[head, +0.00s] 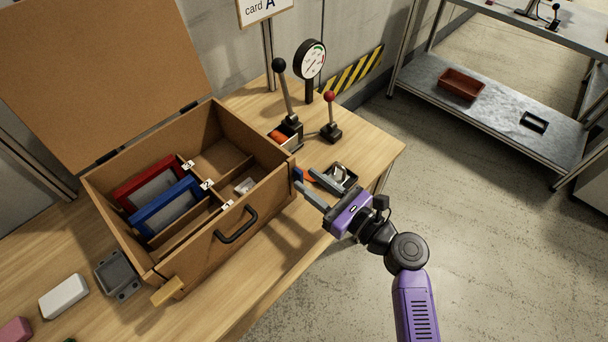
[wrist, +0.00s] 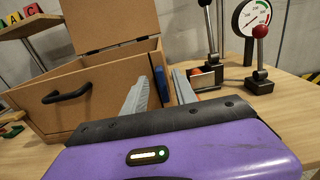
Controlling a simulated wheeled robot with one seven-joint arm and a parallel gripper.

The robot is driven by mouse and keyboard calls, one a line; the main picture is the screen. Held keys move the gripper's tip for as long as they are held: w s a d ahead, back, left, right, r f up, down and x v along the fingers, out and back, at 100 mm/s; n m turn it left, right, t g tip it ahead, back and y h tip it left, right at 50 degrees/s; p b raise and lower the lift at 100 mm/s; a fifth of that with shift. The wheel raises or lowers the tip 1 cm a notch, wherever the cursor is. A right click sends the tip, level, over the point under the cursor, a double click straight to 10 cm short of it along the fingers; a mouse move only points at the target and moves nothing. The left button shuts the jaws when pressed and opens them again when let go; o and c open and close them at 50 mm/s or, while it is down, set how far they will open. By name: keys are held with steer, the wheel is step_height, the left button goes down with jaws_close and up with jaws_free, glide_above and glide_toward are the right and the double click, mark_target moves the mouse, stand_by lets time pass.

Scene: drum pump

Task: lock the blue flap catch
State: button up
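An open brown box (head: 165,262) stands on the table. Inside it, a blue-framed flap (head: 163,208) lies beside a red-framed flap (head: 146,177). A small white catch (head: 207,184) sits at the blue flap's right end; I cannot tell its state. Another blue piece (head: 298,173) shows at the box's right side, and in the wrist view (wrist: 162,84) it appears upright against that side. My gripper (head: 304,179) is outside the box at its right side. Its two grey fingers are apart, also in the wrist view (wrist: 160,76), with the blue piece ahead between them; I see no contact.
A black handle (head: 236,225) juts from the box front. Behind stand a black-knobbed lever (head: 287,100), a red-knobbed lever (head: 330,115) and a gauge (head: 310,60). A small black tray (head: 345,178) is near my gripper. The table's front right is bare.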

mark_target(297, 177)
steer(key=shift+x, duration=1.3)
jaws_close()
